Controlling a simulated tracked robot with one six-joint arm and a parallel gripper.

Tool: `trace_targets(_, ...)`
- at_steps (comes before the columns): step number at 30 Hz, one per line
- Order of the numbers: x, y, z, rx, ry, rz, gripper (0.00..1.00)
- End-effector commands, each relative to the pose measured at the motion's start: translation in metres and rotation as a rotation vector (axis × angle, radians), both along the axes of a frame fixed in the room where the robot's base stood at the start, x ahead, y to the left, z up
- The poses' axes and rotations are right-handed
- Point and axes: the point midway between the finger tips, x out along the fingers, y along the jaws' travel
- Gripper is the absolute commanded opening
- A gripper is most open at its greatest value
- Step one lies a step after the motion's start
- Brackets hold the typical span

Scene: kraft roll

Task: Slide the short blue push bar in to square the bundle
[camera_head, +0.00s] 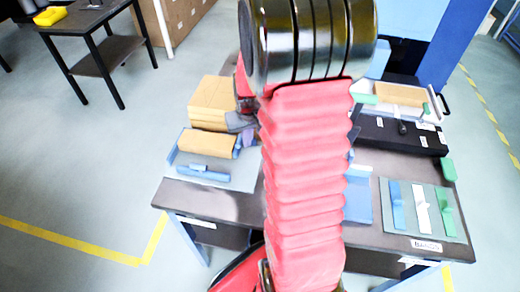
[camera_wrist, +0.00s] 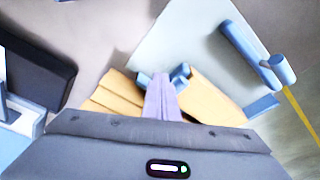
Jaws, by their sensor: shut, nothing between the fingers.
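The kraft bundle (camera_head: 207,143) lies on a pale blue plate (camera_head: 238,182) at the table's left side; its near part also shows in the wrist view (camera_wrist: 215,97). A small blue piece, which looks like the short push bar (camera_wrist: 181,74), stands at the bundle's end. My gripper (camera_wrist: 160,80) is shut and empty, its purple-grey fingers right beside that blue piece and partly covering it. I cannot tell whether they touch. In the head view my gripper (camera_head: 246,138) is at the bundle's right end, partly behind my arm.
A longer blue bar with a knob (camera_head: 205,173) lies along the bundle's front side. A blue fence (camera_head: 172,155) stands at the left end. A kraft stack (camera_head: 212,97) sits behind. A black box (camera_head: 395,135) and a panel with blue, white and green strips (camera_head: 421,210) are at right.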

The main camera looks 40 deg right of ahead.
Motion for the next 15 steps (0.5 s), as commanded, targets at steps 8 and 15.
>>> trace_targets(8, -0.013, -0.011, 0.000, -0.001, -0.001, -0.002, 0.00)
trace_targets(15, -0.025, -0.020, 0.000, -0.001, 0.000, -0.002, 0.00)
